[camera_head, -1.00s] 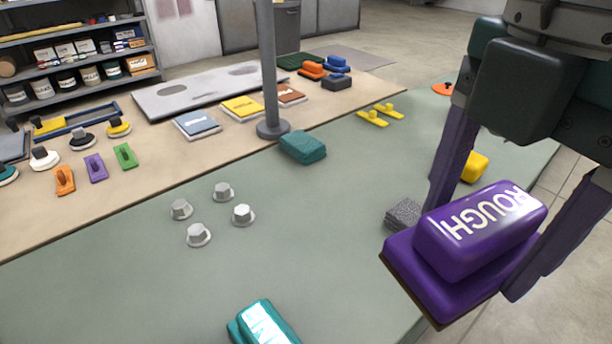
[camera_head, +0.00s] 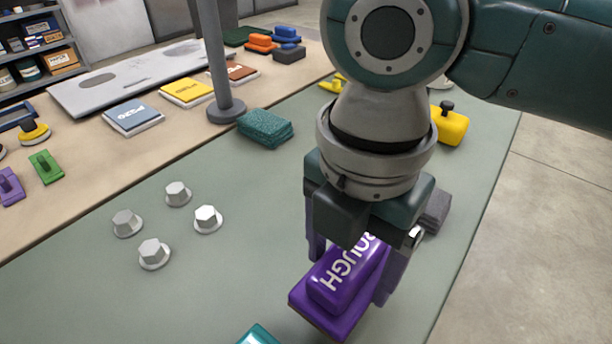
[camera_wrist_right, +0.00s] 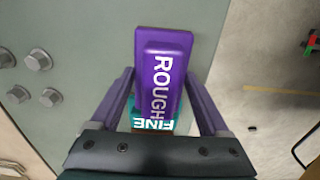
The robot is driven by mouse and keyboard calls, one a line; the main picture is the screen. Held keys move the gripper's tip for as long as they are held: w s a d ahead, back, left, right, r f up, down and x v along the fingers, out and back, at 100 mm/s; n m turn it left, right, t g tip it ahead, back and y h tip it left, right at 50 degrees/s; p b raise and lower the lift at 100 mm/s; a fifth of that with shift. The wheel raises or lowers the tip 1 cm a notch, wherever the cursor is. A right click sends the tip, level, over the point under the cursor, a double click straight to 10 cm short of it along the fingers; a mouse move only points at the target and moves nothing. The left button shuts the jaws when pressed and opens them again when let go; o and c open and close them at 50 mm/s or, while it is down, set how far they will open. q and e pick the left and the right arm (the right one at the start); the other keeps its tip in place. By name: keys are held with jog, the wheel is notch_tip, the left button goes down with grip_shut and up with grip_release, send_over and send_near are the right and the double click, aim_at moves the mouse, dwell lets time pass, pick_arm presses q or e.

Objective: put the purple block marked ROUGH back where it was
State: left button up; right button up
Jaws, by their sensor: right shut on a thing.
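The purple block marked ROUGH (camera_head: 341,284) is between the fingers of my right gripper (camera_head: 350,268), which is shut on it. The block is over the near right part of the green-grey table mat (camera_head: 240,250); the gap beneath it is hard to judge. In the right wrist view the purple block (camera_wrist_right: 165,62) lies between the two finger tips of my right gripper (camera_wrist_right: 163,85), its lettering readable. A teal block marked FINE (camera_wrist_right: 152,124) shows partly behind it, and its edge shows in the head view (camera_head: 258,336). My left gripper is not in view.
Several grey hex knobs (camera_head: 154,253) stand on the mat to the left. A teal textured pad (camera_head: 265,129) lies near a grey post (camera_head: 226,105). A grey block (camera_head: 436,210) sits just behind my gripper, and a yellow block (camera_head: 450,125) farther back. Mid-mat is clear.

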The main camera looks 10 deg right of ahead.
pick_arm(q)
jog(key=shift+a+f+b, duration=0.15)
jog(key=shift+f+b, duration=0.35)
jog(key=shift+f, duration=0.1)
pick_arm(e)
jog(key=shift+w+f, duration=0.1)
jog(key=shift+f, duration=2.6)
jog(key=shift+f, duration=0.1)
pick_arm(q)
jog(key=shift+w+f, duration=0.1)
pick_arm(e)
jog(key=shift+f, duration=0.1)
jog(key=o, duration=1.2)
jog(key=shift+c, duration=0.2)
